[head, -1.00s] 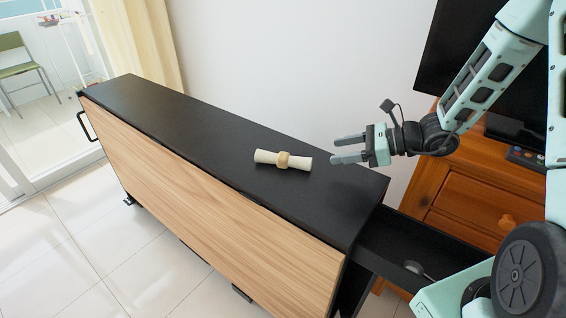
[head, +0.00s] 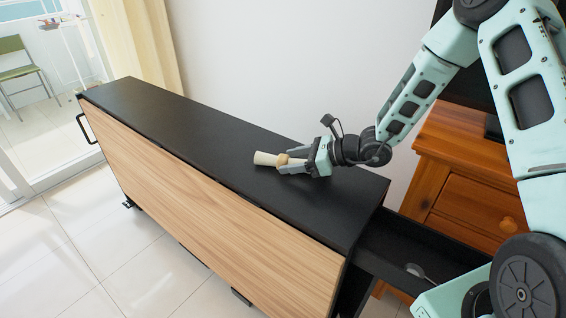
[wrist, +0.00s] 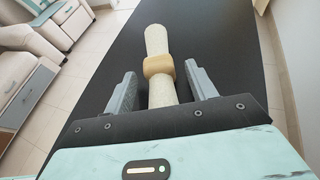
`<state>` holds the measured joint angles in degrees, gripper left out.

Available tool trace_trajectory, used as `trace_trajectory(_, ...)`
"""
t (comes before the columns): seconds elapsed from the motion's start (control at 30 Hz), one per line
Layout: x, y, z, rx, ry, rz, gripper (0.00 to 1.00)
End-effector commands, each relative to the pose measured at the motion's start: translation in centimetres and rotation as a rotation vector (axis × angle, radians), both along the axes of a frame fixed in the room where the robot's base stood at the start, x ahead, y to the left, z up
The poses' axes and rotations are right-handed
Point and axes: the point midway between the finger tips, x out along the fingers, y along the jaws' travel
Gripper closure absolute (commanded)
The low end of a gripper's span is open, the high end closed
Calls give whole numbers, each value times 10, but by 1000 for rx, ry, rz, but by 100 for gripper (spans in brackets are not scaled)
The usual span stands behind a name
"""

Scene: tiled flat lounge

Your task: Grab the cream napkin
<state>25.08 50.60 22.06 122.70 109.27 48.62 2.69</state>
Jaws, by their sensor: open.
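The cream napkin (head: 265,158) is rolled up with a tan ring around its middle and lies on the black cabinet top (head: 190,125). My gripper (head: 284,160) is open, low over the cabinet top, with its fingers on either side of the napkin's near part. In the wrist view the napkin (wrist: 157,43) runs lengthwise between the two grey fingers, with the ring (wrist: 158,66) near the fingertips. Gaps show between the napkin and both fingers there. The napkin's near end is hidden behind the gripper body.
An open black drawer (head: 400,248) with a small round metallic item sticks out at the cabinet's right end. A wooden chest (head: 470,185) stands at the right. The white wall runs behind the cabinet. The cabinet top left of the napkin is clear.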

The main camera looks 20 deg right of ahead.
Motion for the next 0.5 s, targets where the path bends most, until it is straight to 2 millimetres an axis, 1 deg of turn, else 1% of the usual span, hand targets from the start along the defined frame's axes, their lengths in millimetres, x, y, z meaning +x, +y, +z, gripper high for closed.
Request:
trace_trajectory(0.2,1,1,0,0,0,0,44)
trace_trajectory(0.23,1,1,0,0,0,0,49)
trace_trajectory(0.27,1,1,0,0,0,0,58)
trace_trajectory(0.3,0,1,0,0,0,0,69)
trace_trajectory(0.37,0,1,0,0,0,0,85)
trace_trajectory(0.4,0,1,0,0,0,0,92)
trace_trajectory(0.5,0,1,0,0,-1,0,92)
